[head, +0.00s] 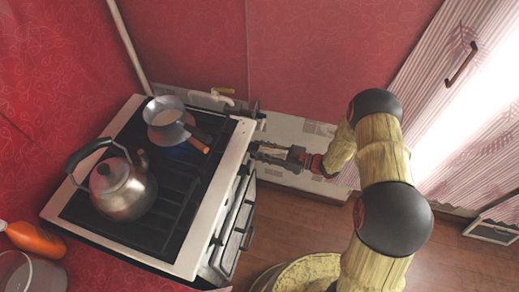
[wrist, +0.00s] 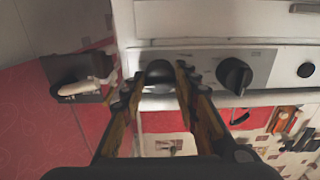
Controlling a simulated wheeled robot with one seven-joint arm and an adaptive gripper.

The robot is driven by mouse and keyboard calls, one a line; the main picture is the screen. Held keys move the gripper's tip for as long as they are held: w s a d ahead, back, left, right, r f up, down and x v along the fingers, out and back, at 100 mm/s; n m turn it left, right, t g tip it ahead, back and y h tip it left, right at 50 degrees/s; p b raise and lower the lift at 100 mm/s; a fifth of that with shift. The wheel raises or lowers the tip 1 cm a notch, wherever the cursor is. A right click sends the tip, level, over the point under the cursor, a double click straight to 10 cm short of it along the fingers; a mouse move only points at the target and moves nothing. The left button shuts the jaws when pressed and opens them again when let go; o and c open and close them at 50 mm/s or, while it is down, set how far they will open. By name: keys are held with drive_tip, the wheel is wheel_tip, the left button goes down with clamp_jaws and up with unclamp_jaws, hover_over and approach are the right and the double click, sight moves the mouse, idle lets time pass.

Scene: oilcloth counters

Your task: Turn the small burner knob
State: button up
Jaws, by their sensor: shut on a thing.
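The stove (head: 118,102) stands at the left in the head view, with its front panel facing right. In the wrist view a dark knob (wrist: 159,72) on the pale panel (wrist: 205,65) sits between the two fingertips of my gripper (wrist: 158,84), which is shut on it. The fingers partly hide this knob, and its marking is not readable. A second, larger-looking black knob (wrist: 234,75) is just right of it, clear of the fingers. In the head view my gripper (head: 256,150) reaches the stove's front edge from the right; the knobs are hard to make out there.
A metal kettle (head: 124,190) and a small long-handled pot (head: 164,112) stand on the stove, with a bluish glow below the pot. An orange bottle (head: 35,239) and a pot (head: 28,277) are at lower left. A pale handle-like piece (wrist: 80,88) is left of my gripper.

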drive_tip(key=c, duration=0.5)
drive_tip(key=shift+n, duration=0.3)
drive_tip(key=n+b, duration=0.7)
drive_tip(key=n, duration=1)
drive_tip(key=shift+n, duration=0.3)
idle(0.4)
drive_tip(key=o, duration=1)
drive_tip(key=shift+w, duration=0.1)
drive_tip(key=shift+o, duration=0.6)
drive_tip(key=shift+r, duration=0.1)
